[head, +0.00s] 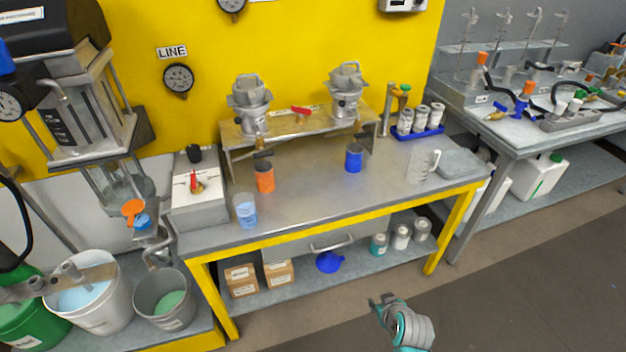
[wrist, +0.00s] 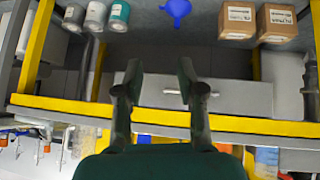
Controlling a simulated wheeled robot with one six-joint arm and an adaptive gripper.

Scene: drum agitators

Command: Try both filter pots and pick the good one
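Two grey metal filter pots stand on the raised metal rack (head: 228,133) on the bench: the left pot (head: 252,118) and the right pot (head: 345,104). Black-handled outlets show below each. An orange cup (head: 265,178) stands on the bench below the left pot, and a blue cup (head: 354,158) stands below the right pot. A clear beaker of blue liquid (head: 246,212) is at the bench's front left. My gripper (head: 381,301) is in front of the bench, low and away from both pots. In the wrist view my gripper (wrist: 156,82) is open, with nothing between its fingers.
A clear jug (head: 422,166) and a blue rack of canisters (head: 418,132) stand at the bench's right. Cardboard boxes (head: 241,281), a blue funnel (head: 329,262) and cans are on the lower shelf. The yellow bench edge (wrist: 230,124) crosses the wrist view. The bench middle is clear.

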